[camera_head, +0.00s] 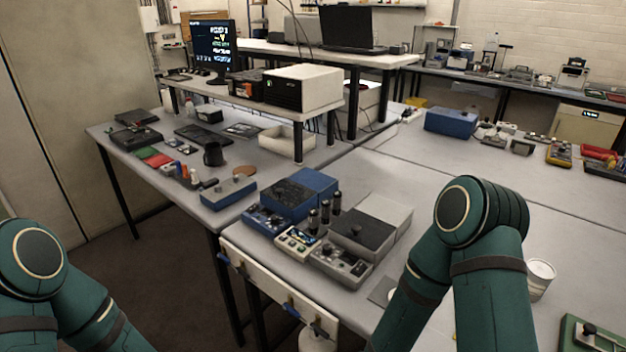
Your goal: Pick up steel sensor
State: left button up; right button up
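I cannot single out a steel sensor with certainty. A small pale cylinder, like a can (539,281), stands upright on the grey table just right of my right arm. Several short dark cylinders (324,211) stand upright among the instrument boxes in the middle of the table. Only green links of my two arms show, at the lower left and the lower right of centre. Both grippers are out of the picture. My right arm hides part of the table behind it.
Blue and grey instrument boxes (299,191) crowd the near table edge. A blue tray (229,193) and a dark mug (213,154) are left of them. A green device (592,335) lies at the lower right. The grey table top (400,170) has free room behind my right arm.

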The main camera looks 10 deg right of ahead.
aim_at(338, 196)
jog(key=i+j+z, duration=0.15)
jog(key=z, duration=1.75)
jog(key=j+z, duration=0.45)
jog(key=k+j+z, duration=0.2)
jog(key=z, duration=0.3)
jog(key=k+j+z, duration=0.25)
jog(key=j, duration=0.2)
jog(key=k+j+z, duration=0.2)
jog(key=j, duration=0.25)
jog(key=k, duration=0.05)
